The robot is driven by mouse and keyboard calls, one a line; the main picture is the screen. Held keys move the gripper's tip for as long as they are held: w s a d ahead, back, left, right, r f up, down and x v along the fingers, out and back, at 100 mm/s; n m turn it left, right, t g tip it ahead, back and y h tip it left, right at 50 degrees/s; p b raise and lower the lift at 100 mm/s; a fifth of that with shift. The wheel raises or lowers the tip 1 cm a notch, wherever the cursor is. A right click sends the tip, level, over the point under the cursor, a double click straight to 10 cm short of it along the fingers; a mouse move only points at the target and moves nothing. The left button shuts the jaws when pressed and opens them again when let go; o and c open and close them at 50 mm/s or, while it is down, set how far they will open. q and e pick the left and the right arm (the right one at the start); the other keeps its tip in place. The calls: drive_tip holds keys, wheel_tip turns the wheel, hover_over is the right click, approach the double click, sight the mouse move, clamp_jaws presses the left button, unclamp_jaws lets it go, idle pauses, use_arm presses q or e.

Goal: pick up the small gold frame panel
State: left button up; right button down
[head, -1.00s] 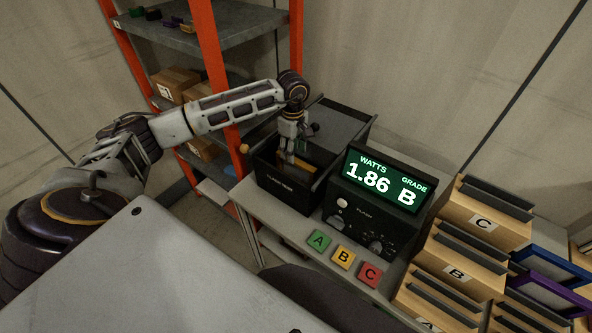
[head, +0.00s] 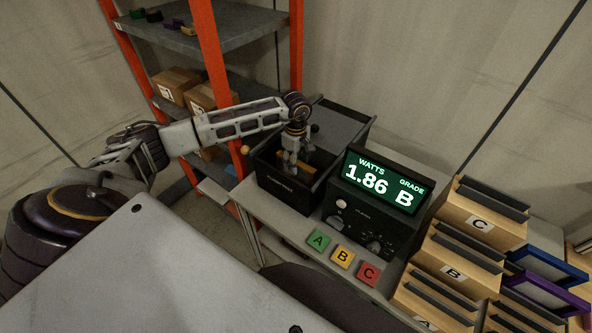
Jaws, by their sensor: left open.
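The small gold frame panel (head: 296,168) shows as a gold strip inside the open black box (head: 277,186) on the bench, partly hidden by my gripper. My left gripper (head: 291,165) points down into that box, open, with its fingertips close to the gold panel. I cannot tell whether the fingers touch it. My right gripper is not in view.
A black tester (head: 372,202) with a lit screen reading 1.86 and B stands right of the box. Green, yellow and red tiles (head: 343,257) lie in front. Wooden racks (head: 462,244) stand at right. An orange-post shelf (head: 217,75) stands behind my arm.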

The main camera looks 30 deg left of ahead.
use_arm(q)
drive_tip(key=shift+f, duration=0.85)
clamp_jaws()
